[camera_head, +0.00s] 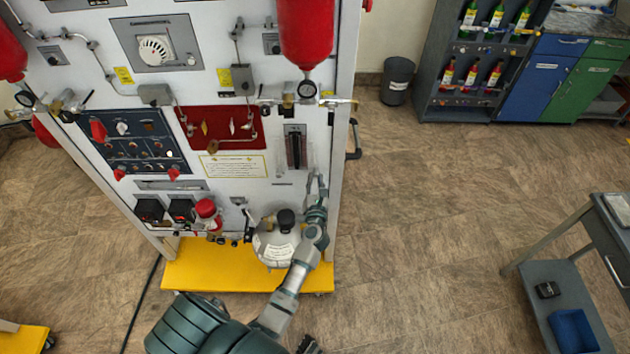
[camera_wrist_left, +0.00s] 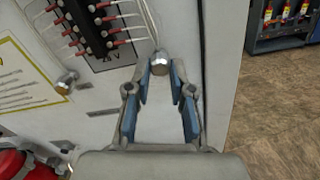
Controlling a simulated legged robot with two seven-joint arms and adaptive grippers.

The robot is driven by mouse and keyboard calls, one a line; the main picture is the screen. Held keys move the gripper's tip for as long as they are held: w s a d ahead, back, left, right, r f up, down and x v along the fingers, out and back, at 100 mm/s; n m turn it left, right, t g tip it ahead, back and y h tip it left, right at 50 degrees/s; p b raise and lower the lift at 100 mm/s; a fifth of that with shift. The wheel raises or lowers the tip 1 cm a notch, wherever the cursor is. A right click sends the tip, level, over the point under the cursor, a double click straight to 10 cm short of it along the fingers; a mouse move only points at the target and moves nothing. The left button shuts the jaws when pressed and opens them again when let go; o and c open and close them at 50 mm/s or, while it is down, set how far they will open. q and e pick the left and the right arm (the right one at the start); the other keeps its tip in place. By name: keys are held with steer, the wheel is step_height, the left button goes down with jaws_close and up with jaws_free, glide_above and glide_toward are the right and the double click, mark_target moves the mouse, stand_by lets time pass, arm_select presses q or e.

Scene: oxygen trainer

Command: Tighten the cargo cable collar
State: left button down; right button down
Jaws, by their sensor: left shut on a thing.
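A small silver faceted metal fitting (camera_wrist_left: 160,63), which looks like the cable collar, sticks out near the right edge of the white panel. My left gripper (camera_wrist_left: 163,74) has its two blue-padded fingers on either side of the fitting, shut on it at the tips. In the head view my left gripper (camera_head: 317,187) is at the lower right edge of the panel, and the fitting is too small or hidden to make out there.
The white trainer panel (camera_head: 200,82) carries red cylinders, valves and gauges. A round white vessel (camera_head: 268,249) stands left of my left forearm, above the yellow base (camera_head: 210,270). A wire terminal block (camera_wrist_left: 100,28) is left of the fitting. Open floor (camera_head: 420,220) lies to the right.

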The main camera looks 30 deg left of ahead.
arm_select(q)
steer(key=shift+d+r+m+p, duration=0.1)
steer(key=shift+r+m+p, duration=0.1)
steer(key=shift+m+p, duration=0.2)
steer(key=m+p, duration=0.3)
steer(key=shift+r, duration=0.1)
steer(key=m+p, duration=0.2)
steer(key=shift+m, duration=0.4)
steer(key=m+p, duration=0.2)
steer(key=m, duration=0.1)
steer(key=shift+m, duration=0.3)
steer(key=m+p, duration=0.2)
steer(key=m, duration=0.1)
steer(key=shift+m+p, duration=0.3)
steer(key=shift+p, duration=0.1)
steer(key=m+p, duration=0.2)
steer(key=m, duration=0.3)
steer(key=shift+p, duration=0.4)
steer(key=shift+f+m+p, duration=0.2)
steer(key=shift+m+p, duration=0.7)
steer(key=shift+m, duration=1.6)
arm_select(e)
step_height(320, 180, up, 14)
steer(key=s+d, duration=0.1)
steer(key=shift+s+d+r, duration=0.2)
steer(key=shift+s+d, duration=0.05)
steer(key=shift+s, duration=0.1)
